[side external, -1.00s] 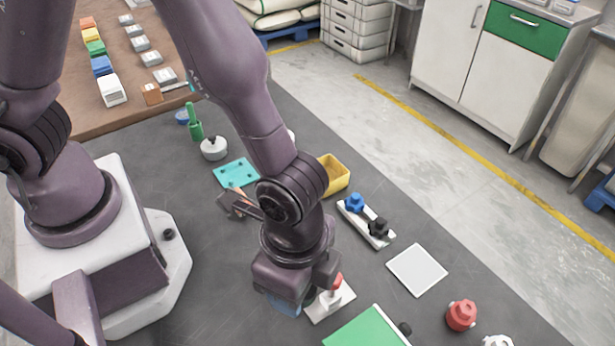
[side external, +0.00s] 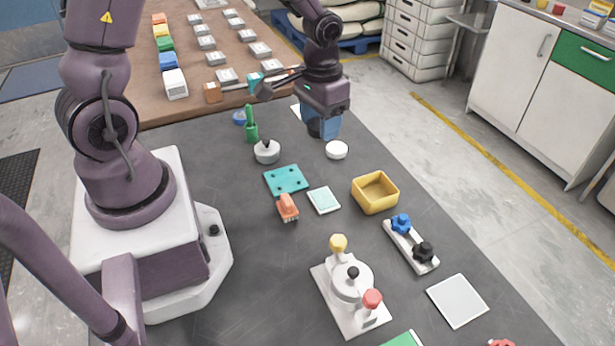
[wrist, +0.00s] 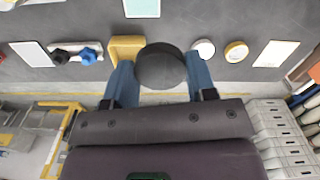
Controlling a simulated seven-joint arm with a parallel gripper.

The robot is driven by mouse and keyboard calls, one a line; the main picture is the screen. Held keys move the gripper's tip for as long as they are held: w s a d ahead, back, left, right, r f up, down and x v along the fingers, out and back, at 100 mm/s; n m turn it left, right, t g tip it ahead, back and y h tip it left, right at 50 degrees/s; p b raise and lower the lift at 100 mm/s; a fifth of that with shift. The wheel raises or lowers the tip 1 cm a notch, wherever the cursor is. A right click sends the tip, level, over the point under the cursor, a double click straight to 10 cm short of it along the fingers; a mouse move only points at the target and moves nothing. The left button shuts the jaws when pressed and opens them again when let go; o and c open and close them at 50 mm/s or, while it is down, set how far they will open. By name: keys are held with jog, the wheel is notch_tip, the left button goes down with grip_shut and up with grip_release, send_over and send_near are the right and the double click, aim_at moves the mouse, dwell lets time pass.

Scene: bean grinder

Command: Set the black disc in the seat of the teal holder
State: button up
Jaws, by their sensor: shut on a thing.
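The black disc (wrist: 160,66) is held between the two blue fingers of my gripper (wrist: 158,82) in the wrist view. In the side view my gripper (side external: 322,128) is above the far part of the dark table, near a white round piece; the disc cannot be made out there. A flat teal plate (side external: 286,180) with several small dark holes lies mid-table, nearer the camera than my gripper and to its left. It is the largest teal thing in view; I cannot tell whether it is the holder, and no seat is clear.
A white round piece (side external: 337,150) and a yellow bin (side external: 375,192) stand nearby. An orange piece (side external: 288,207) and a pale teal tile (side external: 323,200) lie near the plate. The grinder (side external: 350,287) stands in front. A grey pot (side external: 267,151) and green tool (side external: 251,128) stand left.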

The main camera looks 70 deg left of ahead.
aim_at(285, 179)
jog(key=s+a+f+n, duration=0.1)
jog(key=f, duration=0.2)
jog(key=s+a+f+n, duration=0.2)
jog(key=f, duration=0.1)
jog(key=s+a+f+n, duration=0.1)
jog(key=s+a+f, duration=0.1)
jog(key=f, duration=0.1)
jog(key=shift+s+a+f+n, duration=0.2)
jog(key=shift+a+f+n, duration=0.05)
jog(key=shift+n, duration=0.05)
jog(key=shift+f, duration=2.1)
jog(key=shift+f, duration=0.1)
jog(key=shift+f, duration=0.5)
